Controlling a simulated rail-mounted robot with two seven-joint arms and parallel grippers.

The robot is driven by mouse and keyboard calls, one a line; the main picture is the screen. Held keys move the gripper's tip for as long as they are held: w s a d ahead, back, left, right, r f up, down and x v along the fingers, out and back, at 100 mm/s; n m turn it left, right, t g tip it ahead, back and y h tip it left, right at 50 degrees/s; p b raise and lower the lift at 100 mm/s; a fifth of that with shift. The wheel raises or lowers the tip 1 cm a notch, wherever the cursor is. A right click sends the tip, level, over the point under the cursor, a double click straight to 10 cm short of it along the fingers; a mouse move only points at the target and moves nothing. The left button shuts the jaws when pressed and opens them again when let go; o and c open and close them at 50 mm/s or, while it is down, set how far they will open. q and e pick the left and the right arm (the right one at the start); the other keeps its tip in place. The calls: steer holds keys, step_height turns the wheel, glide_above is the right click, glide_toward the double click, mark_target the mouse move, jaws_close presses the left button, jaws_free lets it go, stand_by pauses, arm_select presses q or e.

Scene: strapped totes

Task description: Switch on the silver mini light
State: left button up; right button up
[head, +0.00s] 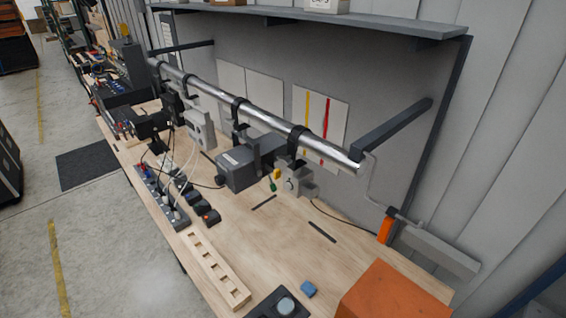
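I cannot tell for sure which thing is the silver mini light. Several fixtures hang from a shiny metal pipe (265,117) along the back of the bench. A light grey unit (199,128) hangs left of centre with white cables below it. A small light grey unit (297,181) with a round dark-green mark hangs towards the right. A larger dark grey box (243,168) hangs between them. No lit lamp can be made out. Neither of my grippers is in view.
On the wooden bench (262,238) lie a power strip (162,198) with plugs, a slotted wooden strip (215,270), a small blue block (308,289), an orange box (394,294) and a dark box with a round grey button (286,306). A shelf overhangs the back. The bench's middle is mostly clear.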

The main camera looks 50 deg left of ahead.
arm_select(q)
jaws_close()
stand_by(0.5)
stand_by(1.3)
